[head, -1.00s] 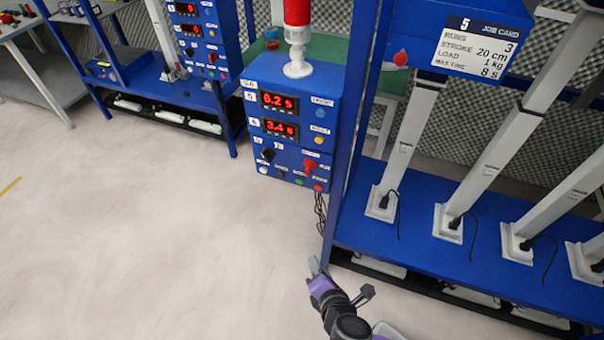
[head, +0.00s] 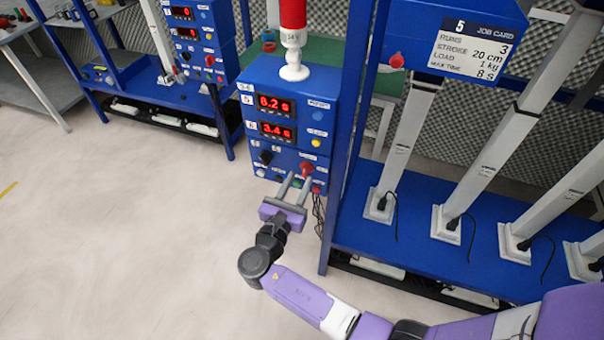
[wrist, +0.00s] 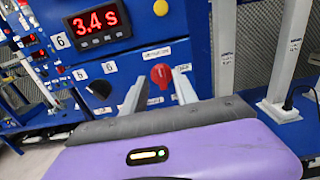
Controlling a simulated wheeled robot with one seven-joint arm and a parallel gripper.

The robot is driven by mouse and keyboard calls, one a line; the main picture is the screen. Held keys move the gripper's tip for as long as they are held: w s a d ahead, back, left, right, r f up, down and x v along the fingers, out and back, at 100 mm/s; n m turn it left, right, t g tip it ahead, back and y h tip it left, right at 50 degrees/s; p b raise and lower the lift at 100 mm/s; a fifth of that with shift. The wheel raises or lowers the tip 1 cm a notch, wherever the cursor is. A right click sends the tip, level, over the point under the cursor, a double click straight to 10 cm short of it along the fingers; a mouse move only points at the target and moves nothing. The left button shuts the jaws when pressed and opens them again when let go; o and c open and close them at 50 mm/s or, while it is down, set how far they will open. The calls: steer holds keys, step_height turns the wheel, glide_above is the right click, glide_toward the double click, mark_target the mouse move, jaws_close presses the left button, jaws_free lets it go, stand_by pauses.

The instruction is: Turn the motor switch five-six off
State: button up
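The blue control box (head: 262,140) stands left of the blue rack, with two red displays numbered 5 and 6. A red knob (head: 307,168) is at the right of its lower panel, and a black knob (head: 265,157) is at the left. Their labels are too small to read, so I cannot tell for certain which is the motor switch. My gripper (head: 298,178) is open and empty, its fingers pointing at the lower panel close to the red knob. In the wrist view the red knob (wrist: 161,75) appears between the fingertips (wrist: 159,74); contact cannot be told.
The blue rack (head: 350,240) with white columns and cables stands right of the box. A red beacon (head: 293,14) tops the box. A similar box (head: 200,40) stands farther back left. The floor (head: 120,230) at left is clear.

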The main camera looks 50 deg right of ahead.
mark_target(305, 171)
steer(key=shift+x, duration=1.5)
steer(key=shift+c, duration=0.4)
jaws_close()
